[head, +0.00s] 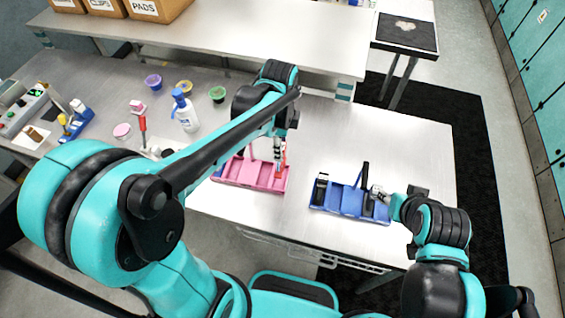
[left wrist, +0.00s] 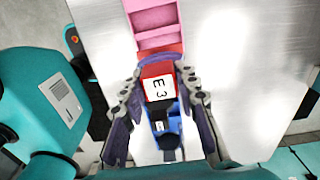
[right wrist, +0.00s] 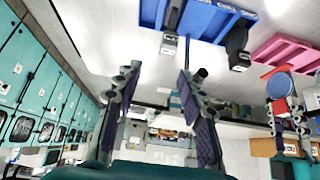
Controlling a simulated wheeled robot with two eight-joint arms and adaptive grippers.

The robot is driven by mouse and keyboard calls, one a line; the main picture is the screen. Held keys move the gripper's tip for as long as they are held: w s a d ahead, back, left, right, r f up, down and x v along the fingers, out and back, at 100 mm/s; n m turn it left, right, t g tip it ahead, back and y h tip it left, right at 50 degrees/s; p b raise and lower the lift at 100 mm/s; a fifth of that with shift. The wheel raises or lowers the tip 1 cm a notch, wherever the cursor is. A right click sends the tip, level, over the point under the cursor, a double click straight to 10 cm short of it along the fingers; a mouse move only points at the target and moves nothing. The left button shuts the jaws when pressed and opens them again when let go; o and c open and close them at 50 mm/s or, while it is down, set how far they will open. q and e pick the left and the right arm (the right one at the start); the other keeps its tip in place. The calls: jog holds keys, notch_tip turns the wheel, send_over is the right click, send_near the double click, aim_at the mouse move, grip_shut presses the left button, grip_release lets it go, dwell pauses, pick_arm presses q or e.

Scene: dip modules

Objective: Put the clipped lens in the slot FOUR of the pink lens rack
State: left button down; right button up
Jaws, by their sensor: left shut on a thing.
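The pink lens rack (head: 238,178) lies on the table left of centre in the head view. It shows at the top of the left wrist view (left wrist: 154,20). My left gripper (head: 278,148) is over the rack's right end, shut on the clipped lens, a red clip (left wrist: 158,70) with a white E3 label; a blue round lens (right wrist: 279,85) shows in the right wrist view. Whether the clip touches the rack I cannot tell. The slot numbers are unreadable. My right gripper (right wrist: 157,72) is open and empty beside the blue rack (head: 345,200).
The blue rack holds black upright pieces (head: 320,187). A white-and-blue bottle (head: 184,112), small cups (head: 217,94) and a red-handled tool (head: 142,130) stand to the left. Boxes (head: 150,8) sit on the back bench. Bare table lies between the two racks.

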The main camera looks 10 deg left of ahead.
pick_arm(q)
notch_tip(320, 180, down, 7)
jog(key=shift+f+b, duration=0.2)
jog(key=shift+b, duration=0.6)
jog(key=shift+f, duration=0.2)
jog(key=c, duration=1.1)
grip_release()
jog(key=shift+c, duration=0.2)
jog(key=shift+r, duration=0.1)
